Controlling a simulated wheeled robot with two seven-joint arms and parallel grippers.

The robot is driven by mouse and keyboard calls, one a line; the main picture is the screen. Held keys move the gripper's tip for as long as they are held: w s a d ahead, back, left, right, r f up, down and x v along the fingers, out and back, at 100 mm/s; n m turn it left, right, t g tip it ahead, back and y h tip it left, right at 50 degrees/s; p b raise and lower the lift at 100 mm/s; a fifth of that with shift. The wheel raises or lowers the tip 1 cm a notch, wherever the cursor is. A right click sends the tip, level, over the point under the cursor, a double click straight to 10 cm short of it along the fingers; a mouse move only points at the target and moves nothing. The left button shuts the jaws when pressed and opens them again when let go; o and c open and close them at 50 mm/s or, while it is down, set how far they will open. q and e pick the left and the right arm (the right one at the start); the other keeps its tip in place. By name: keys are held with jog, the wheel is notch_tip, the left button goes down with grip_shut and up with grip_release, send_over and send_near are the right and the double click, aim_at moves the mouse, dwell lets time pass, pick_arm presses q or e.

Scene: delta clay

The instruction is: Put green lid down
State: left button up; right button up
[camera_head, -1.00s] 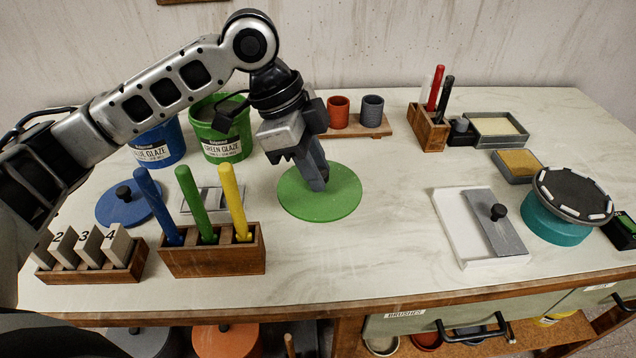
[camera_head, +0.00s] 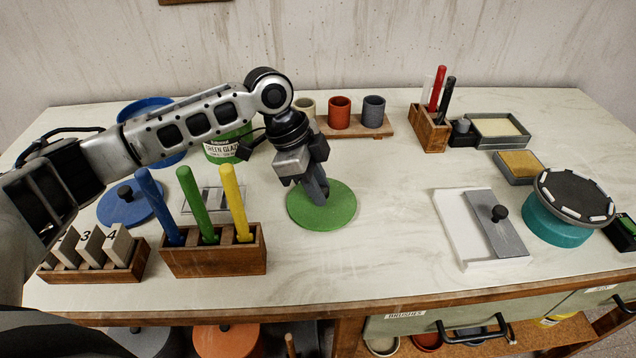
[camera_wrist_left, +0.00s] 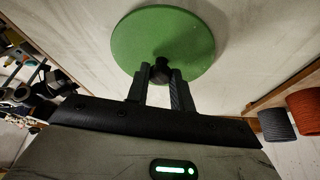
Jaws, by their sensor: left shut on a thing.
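The green lid (camera_head: 338,212) is a flat round disc at the middle of the table in the head view. My left gripper (camera_head: 318,198) points down over it and is shut on its dark knob. The wrist view shows the lid (camera_wrist_left: 150,35) with its black knob (camera_wrist_left: 161,70) between my left fingertips (camera_wrist_left: 160,78). The lid is at or close to the tabletop; I cannot tell whether it touches. The green glaze bucket (camera_head: 228,145) stands behind and to the left, partly hidden by my arm. My right gripper is not in view.
A wooden holder (camera_head: 213,260) with blue, green and yellow handles stands front left, near the blue lid (camera_head: 128,208). Small cups on a wooden board (camera_head: 352,128) stand behind the green lid. The table right of the lid is clear up to the white tray (camera_head: 462,228).

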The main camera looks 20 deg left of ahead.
pick_arm(q)
jog(key=o, duration=1)
jog(key=v, duration=1.2)
jog(key=x, duration=1.1)
jog(key=shift+d+f, duration=0.15)
jog(key=shift+f, duration=0.2)
jog(key=shift+w+d+r, duration=0.1)
jog(key=shift+r, duration=0.15)
notch_tip(320, 180, up, 2)
jog(key=shift+r, duration=0.1)
jog(key=shift+s+r, duration=0.3)
jog(key=shift+r, duration=0.15)
